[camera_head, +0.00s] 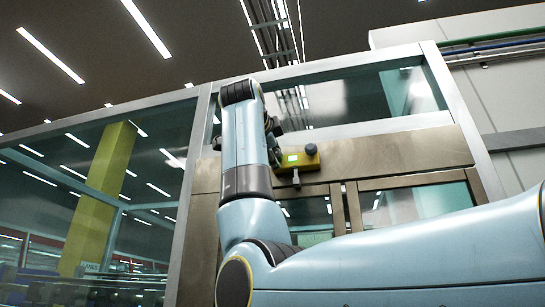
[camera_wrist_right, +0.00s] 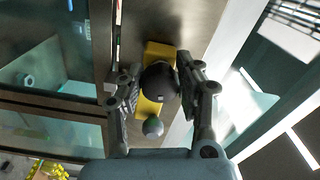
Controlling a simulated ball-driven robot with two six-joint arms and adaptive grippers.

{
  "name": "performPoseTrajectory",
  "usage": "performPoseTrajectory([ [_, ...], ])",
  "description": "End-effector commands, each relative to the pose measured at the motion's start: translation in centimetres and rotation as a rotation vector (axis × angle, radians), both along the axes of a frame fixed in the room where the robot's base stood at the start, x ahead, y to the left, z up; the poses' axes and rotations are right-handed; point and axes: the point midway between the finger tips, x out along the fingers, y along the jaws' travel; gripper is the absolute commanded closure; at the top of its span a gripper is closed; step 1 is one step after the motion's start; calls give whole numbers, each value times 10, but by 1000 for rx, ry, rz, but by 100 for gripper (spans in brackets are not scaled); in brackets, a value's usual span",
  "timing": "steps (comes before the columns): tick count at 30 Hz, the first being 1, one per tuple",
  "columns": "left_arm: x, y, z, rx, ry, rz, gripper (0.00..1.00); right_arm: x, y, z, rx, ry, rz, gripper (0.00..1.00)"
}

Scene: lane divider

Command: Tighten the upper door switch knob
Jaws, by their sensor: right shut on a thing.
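A yellow door switch box (camera_head: 303,162) with a small green light is fixed to the brown door frame rail. A dark knob (camera_head: 311,149) shows at its right end in the head view, clear of the gripper. In the right wrist view, the yellow box (camera_wrist_right: 155,52) lies behind a round black knob (camera_wrist_right: 161,84). My right gripper (camera_wrist_right: 157,76) is shut on this black knob, one finger on each side. A second, grey-green round knob (camera_wrist_right: 153,127) sits apart, nearer my wrist in that view. In the head view my right gripper (camera_head: 275,143) is mostly hidden behind my arm. My left gripper is not in view.
A metal lever (camera_head: 296,179) hangs below the box. Brown-framed glass doors (camera_head: 338,212) lie under the rail (camera_head: 400,152). A grey post (camera_head: 188,195) and glass panels stand left. A yellow column (camera_head: 98,195) shows behind the glass.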

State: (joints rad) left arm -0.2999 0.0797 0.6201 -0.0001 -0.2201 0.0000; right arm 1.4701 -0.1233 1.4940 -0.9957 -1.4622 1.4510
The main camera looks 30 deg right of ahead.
Motion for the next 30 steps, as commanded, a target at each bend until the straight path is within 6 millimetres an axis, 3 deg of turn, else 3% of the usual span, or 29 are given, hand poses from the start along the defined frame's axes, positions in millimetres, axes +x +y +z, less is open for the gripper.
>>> performPoseTrajectory([
  [12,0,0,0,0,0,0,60,1,0,-1,149,-167,-1,98],
  [30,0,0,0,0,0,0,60,1,0,-2,180,-199,-1,98],
])
